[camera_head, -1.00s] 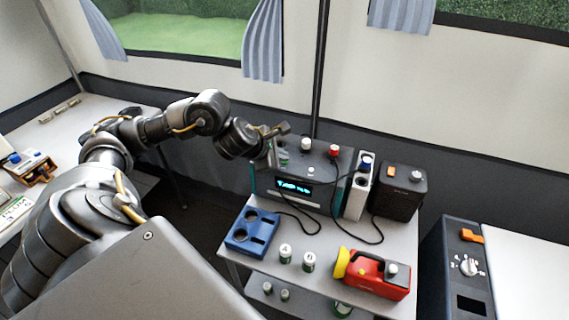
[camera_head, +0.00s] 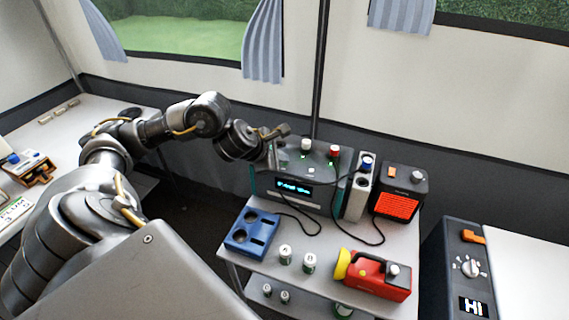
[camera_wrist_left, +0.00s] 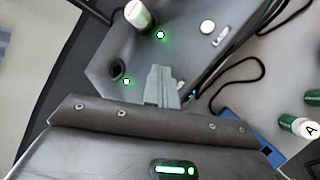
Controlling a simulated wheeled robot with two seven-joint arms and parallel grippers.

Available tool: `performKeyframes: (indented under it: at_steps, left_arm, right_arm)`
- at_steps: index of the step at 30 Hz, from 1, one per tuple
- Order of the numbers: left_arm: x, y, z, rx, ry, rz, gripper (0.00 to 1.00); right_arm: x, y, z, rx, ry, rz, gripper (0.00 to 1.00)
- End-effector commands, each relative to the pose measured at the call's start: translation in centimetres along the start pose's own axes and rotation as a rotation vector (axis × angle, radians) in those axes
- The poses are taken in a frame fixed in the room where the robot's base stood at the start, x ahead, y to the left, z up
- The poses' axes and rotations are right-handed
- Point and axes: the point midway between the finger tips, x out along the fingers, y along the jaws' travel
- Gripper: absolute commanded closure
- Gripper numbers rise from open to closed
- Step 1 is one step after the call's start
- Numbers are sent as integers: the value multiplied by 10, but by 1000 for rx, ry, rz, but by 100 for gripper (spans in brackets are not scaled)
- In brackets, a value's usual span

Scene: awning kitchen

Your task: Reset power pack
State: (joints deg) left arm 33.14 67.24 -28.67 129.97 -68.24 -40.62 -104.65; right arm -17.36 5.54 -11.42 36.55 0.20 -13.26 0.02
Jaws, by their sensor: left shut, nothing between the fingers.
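The power pack is a grey and teal box with a lit blue display (camera_head: 293,188), standing at the back of the small table. On its top are a white-capped plug (camera_head: 305,146), a red-capped plug (camera_head: 334,151) and a small white button (camera_head: 311,170). My left gripper (camera_head: 272,152) is at the pack's left top edge, shut and empty. In the left wrist view its fingers (camera_wrist_left: 160,84) point over the pack's top, near a dark socket, a white-capped plug (camera_wrist_left: 138,15) and two green lights. A round white button (camera_wrist_left: 207,27) lies beyond. Contact cannot be told. My right gripper is out of view.
A small heater (camera_head: 397,203) glows orange right of the pack, beside a white unit with a blue-capped plug (camera_head: 366,162). Cables cross the table. A dial panel (camera_head: 468,268) reads HI.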

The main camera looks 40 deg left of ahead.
Motion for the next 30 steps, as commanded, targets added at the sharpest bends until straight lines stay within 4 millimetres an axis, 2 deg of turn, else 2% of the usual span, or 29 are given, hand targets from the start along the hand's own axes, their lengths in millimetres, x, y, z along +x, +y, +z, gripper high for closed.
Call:
performKeyframes:
  at_steps: [8,18,30]
  left_arm:
    - [0,0,0,1,1,-1,100]
    - [-10,8,8,0,0,-1,100]
    - [-12,8,8,0,0,0,100]
  right_arm:
    - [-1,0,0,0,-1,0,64]
    - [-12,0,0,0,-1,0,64]
    - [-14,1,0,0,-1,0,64]
